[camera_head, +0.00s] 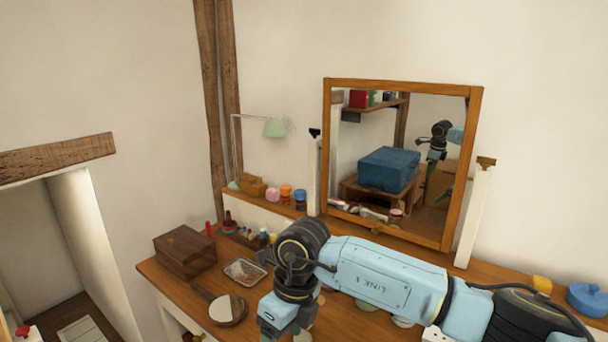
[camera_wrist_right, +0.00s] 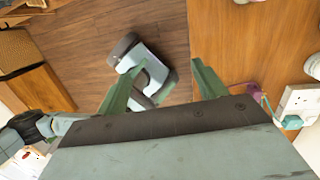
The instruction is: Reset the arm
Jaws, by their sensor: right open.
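My right arm reaches in from the right across the dressing table (camera_head: 165,275) in the head view. Its right gripper (camera_wrist_right: 168,68) shows two green fingers spread apart with nothing held between them in the wrist view. In the head view its wrist bends down over the table's front part, and the fingertips are cut off by the bottom edge. My left gripper is in neither view.
A brown wooden box (camera_head: 185,252), a small tray (camera_head: 245,271) and a round hand mirror (camera_head: 227,309) lie left of my wrist. A framed mirror (camera_head: 325,145) stands behind my arm. A blue pot (camera_head: 588,299) stands far right.

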